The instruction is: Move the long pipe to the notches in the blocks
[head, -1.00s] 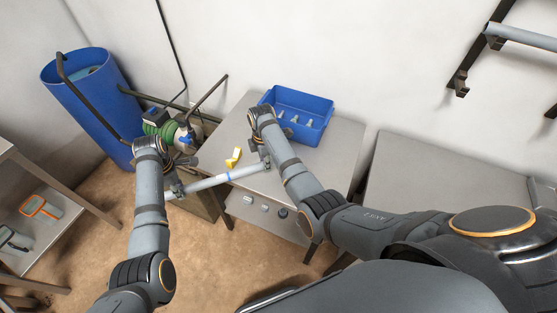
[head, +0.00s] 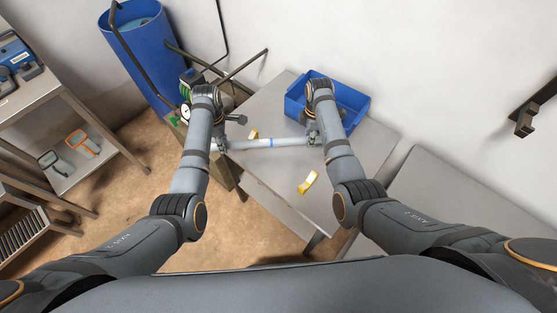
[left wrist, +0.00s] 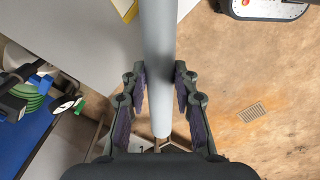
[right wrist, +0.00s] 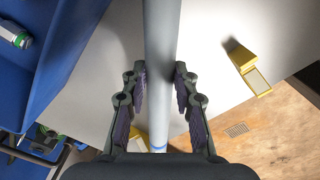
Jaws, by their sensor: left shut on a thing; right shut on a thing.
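The long pipe (head: 268,143) is pale grey with a blue band near its middle. It runs left to right above the front-left part of the grey table. My left gripper (head: 222,145) is shut on the pipe near its left end; the pipe runs between its fingers in the left wrist view (left wrist: 158,100). My right gripper (head: 313,138) is shut on the pipe's right part, with the blue band showing near the palm in the right wrist view (right wrist: 159,138). Two yellow blocks stand on the table, one behind the pipe (head: 253,134) and one in front of it (head: 308,182).
The grey table (head: 270,185) has a blue bin (head: 355,100) at its back, near my right gripper. A blue barrel (head: 140,45) and dark pipework stand at the back left. A shelf with tools (head: 70,140) is at far left. Another grey table (head: 450,190) is at right.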

